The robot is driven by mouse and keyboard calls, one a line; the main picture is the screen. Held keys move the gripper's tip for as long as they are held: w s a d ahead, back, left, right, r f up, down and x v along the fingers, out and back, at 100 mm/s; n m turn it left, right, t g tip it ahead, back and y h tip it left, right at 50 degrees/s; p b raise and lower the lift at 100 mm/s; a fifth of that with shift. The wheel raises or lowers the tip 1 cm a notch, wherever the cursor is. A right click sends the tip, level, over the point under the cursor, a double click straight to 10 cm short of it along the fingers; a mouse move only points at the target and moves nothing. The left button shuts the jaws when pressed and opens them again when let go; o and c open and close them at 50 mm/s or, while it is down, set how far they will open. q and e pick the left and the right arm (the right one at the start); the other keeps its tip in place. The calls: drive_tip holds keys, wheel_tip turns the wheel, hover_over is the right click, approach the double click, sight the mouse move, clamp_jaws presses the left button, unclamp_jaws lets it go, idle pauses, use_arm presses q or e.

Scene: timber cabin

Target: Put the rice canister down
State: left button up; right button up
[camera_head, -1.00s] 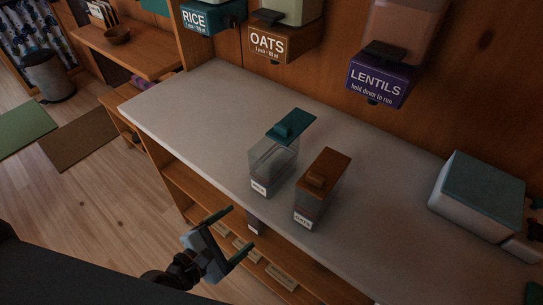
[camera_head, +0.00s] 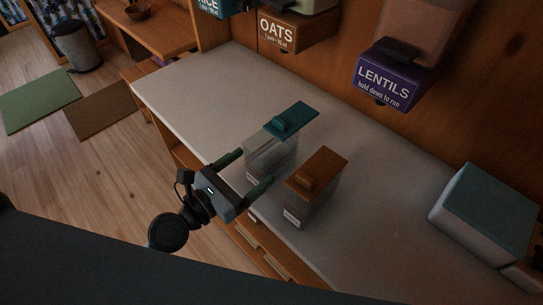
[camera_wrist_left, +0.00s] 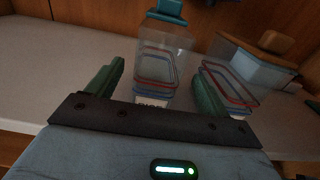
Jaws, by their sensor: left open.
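The rice canister (camera_head: 268,158) is a clear box with a teal lid and a small label low on its front. It stands upright on the pale counter (camera_head: 195,95). In the left wrist view the rice canister (camera_wrist_left: 165,58) shows between my fingers, with colored bands near its base. My left gripper (camera_head: 254,168) is open. Its green fingers point at the canister's near side, one finger on each side of its front; whether they touch it I cannot tell. In the left wrist view the gripper (camera_wrist_left: 158,75) is also open. My right gripper is not in view.
A similar canister with a brown lid (camera_head: 316,172) stands close to the right of the rice canister. The lentils dispenser (camera_head: 385,80) and the oats dispenser (camera_head: 285,32) hang on the wall behind. A pale box with a teal top (camera_head: 485,210) is at the right. The counter's left part is clear.

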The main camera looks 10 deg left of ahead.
use_arm(q)
drive_tip(key=shift+w+d, duration=0.4)
drive_tip(key=shift+w, duration=0.05)
drive_tip(key=shift+w+d+r, duration=0.15)
drive_tip(key=shift+w+d, duration=0.05)
drive_tip(key=shift+w, duration=0.25)
drive_tip(key=x, duration=0.4)
drive_tip(key=shift+w+p, duration=0.15)
drive_tip(key=shift+p, duration=0.15)
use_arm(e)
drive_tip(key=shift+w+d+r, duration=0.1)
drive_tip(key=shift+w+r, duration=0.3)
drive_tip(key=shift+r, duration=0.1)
